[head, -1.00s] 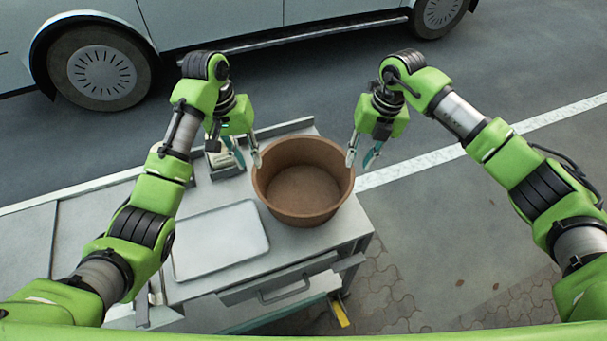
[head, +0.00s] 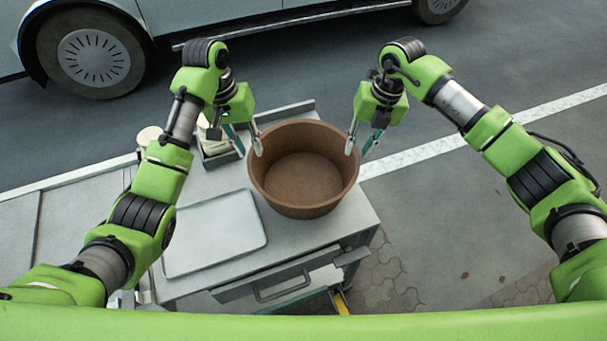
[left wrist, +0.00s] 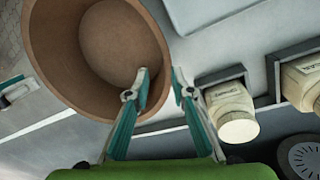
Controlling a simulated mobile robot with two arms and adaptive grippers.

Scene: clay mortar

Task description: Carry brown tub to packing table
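The brown tub (head: 303,205) stands upright on the grey table (head: 340,225), empty, its base inside visible. Its inner wall also shows in the left wrist view (left wrist: 75,65). My left gripper (head: 247,148) is at the tub's left rim with its fingers apart. In the left wrist view its fingertips (left wrist: 162,86) lie either side of the rim, one over the tub's inside and one outside, with a gap. My right gripper (head: 360,149) is at the tub's right rim, fingers apart. Whether its fingers touch the rim cannot be told. Which table is the packing table is not clear.
A pale flat tray (head: 215,235) lies left of the tub. Labelled cream jars (left wrist: 232,112) stand in grey holders behind it. A drawer (head: 280,285) is at the table's front. A parked vehicle (head: 170,15) stands beyond. Paved ground at the right is free.

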